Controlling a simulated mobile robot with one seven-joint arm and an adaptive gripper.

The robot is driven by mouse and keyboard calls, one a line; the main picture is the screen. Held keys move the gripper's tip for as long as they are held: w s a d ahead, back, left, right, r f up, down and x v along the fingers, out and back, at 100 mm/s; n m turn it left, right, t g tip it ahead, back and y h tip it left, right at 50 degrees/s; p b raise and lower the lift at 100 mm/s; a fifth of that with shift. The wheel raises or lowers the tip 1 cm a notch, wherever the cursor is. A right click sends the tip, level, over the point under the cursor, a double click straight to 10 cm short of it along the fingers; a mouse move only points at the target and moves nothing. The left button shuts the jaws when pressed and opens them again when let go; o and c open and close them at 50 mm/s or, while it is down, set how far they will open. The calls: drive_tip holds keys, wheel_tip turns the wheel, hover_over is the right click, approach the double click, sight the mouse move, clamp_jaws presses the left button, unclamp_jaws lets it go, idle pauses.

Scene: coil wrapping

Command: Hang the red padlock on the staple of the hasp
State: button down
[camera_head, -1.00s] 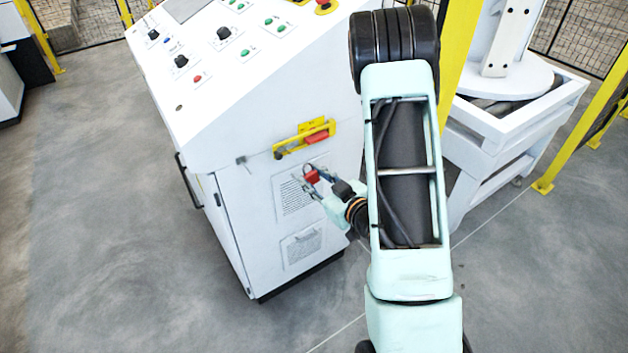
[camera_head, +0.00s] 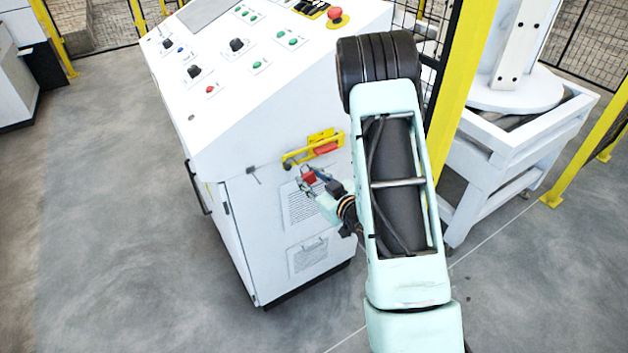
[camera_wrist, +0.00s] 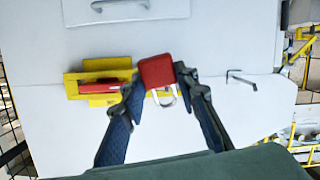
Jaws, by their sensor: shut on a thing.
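The red padlock (camera_head: 309,178) is between my gripper's fingertips (camera_head: 308,181), in front of the white cabinet. In the wrist view its red body (camera_wrist: 157,72) sits between the two fingertips (camera_wrist: 157,76), with its thin metal shackle (camera_wrist: 166,98) on the lower side of the picture. My gripper is shut on the body. The yellow hasp (camera_head: 292,160), with a red part, is on the cabinet just above the padlock in the head view. It also shows in the wrist view (camera_wrist: 100,66), left of the padlock. The padlock looks apart from it. The staple cannot be made out clearly.
A small grey hook (camera_head: 253,170) is on the cabinet left of the hasp. The console's sloped panel (camera_head: 215,105) with buttons is above. A yellow post (camera_head: 456,90) and a white stand (camera_head: 478,190) are to the right. The floor at left is clear.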

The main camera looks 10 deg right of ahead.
drive_tip(key=shift+w+a+p, duration=0.15)
drive_tip(key=shift+w+a, duration=0.1)
drive_tip(key=shift+w, duration=0.4)
drive_tip(key=shift+w+a+p, duration=0.15)
drive_tip(key=shift+w+a, duration=0.05)
drive_tip(key=shift+w, duration=0.4)
drive_tip(key=shift+w+a+f+b, duration=0.2)
drive_tip(key=shift+w+f+b, duration=0.5)
drive_tip(key=shift+b, duration=0.4)
drive_tip(key=shift+r, duration=0.15)
drive_tip(key=c, duration=1.4)
unclamp_jaws()
drive_tip(key=shift+c, duration=0.2)
